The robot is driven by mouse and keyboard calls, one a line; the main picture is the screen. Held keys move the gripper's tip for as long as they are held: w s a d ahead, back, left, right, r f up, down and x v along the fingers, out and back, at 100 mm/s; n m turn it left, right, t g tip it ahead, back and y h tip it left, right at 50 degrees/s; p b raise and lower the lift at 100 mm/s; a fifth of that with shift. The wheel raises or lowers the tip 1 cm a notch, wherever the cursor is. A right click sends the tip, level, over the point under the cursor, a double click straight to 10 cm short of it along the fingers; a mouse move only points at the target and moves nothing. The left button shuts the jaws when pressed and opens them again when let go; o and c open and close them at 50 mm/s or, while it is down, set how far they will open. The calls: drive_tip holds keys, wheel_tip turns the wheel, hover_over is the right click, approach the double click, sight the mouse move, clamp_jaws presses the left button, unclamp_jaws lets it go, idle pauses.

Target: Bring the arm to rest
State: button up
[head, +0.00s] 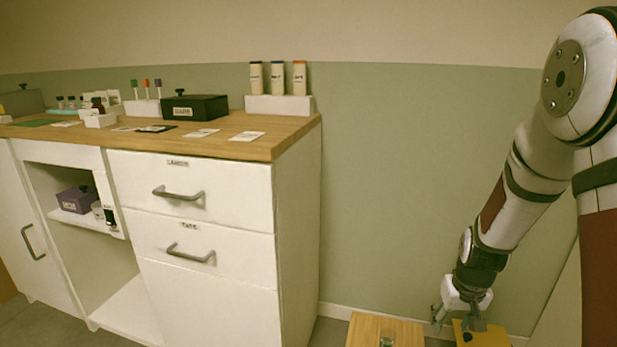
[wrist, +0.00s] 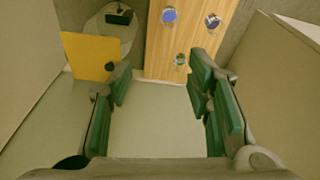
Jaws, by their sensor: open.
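My arm reaches down on the right of the head view, well apart from the white cabinet. My gripper (head: 458,320) hangs low, near a small wooden surface (head: 372,330) and a yellow piece (head: 490,338). In the wrist view my gripper (wrist: 160,74) has its green-padded fingers spread wide, with nothing between them. The wooden surface (wrist: 210,50) and the yellow panel (wrist: 88,54) lie beyond the fingertips. I cannot tell how far below the fingers they are.
The white cabinet's wooden top (head: 225,145) holds a black box (head: 195,107), a white rack (head: 280,104) with three bottles, and cards. Both labelled drawers (head: 190,192) are shut. Small round bottles (wrist: 169,16) stand on the wooden surface. Bare wall lies between cabinet and arm.

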drive_tip(key=s+a+r, duration=0.5)
drive_tip(key=s+r, duration=0.1)
drive_tip(key=r, duration=0.3)
drive_tip(key=s+a+r, duration=0.4)
drive_tip(key=s+r, duration=0.3)
drive_tip(key=r, duration=0.1)
drive_tip(key=s+a+r+n+g, duration=0.1)
drive_tip(key=s+a+r, duration=0.15)
drive_tip(key=s, duration=0.85)
drive_tip(key=s+a+r+g, duration=0.15)
drive_tip(key=s+r, duration=0.25)
drive_tip(key=s, duration=0.6)
wheel_tip(320, 180, up, 32)
drive_tip(key=t+p, duration=0.4)
drive_tip(key=p, duration=2.7)
drive_tip(key=shift+s+d+n+t+y, duration=0.2)
drive_tip(key=shift+s+n+t+y, duration=0.1)
drive_tip(key=shift+t, duration=0.05)
drive_tip(key=shift+r, duration=0.1)
